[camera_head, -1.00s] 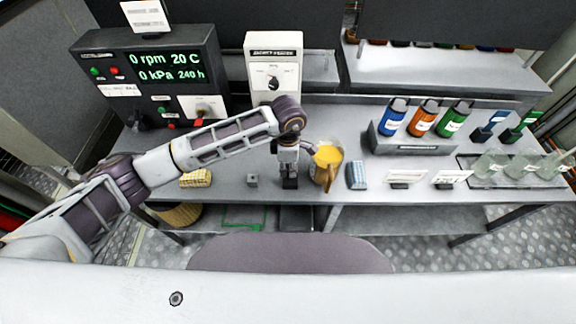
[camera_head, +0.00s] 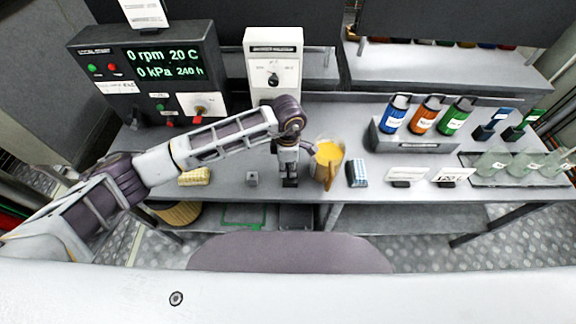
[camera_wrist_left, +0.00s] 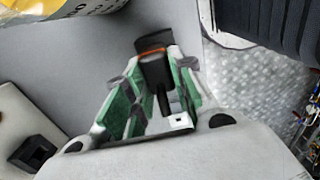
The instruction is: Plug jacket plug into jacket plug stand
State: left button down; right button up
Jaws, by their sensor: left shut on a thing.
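My left gripper (camera_head: 289,181) points down just above or at the bench, left of the jug. In the left wrist view its green-padded fingers (camera_wrist_left: 152,90) are shut around a black plug (camera_wrist_left: 154,68) with an orange ring. A thin dark tail runs from the plug back toward my palm. In the head view the plug cannot be told apart from the dark fingertips. A small grey block (camera_head: 252,178) stands on the bench a little left of the gripper, apart from it; it may be the jacket plug stand. My right gripper is out of view.
A jug of yellow liquid (camera_head: 328,163) stands close right of the gripper, then a blue-white block (camera_head: 357,173). A white heater panel (camera_head: 273,70) stands behind, the black display unit (camera_head: 150,75) behind left. A yellow block (camera_head: 195,177) lies left. The bench's front edge is near.

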pick_arm(q)
jog(key=shift+f+b, duration=0.6)
jog(key=shift+f, duration=0.05)
dwell(0.3)
jog(key=c, duration=1.1)
grip_release()
jog(key=shift+c, duration=0.2)
notch_tip(320, 180, up, 12)
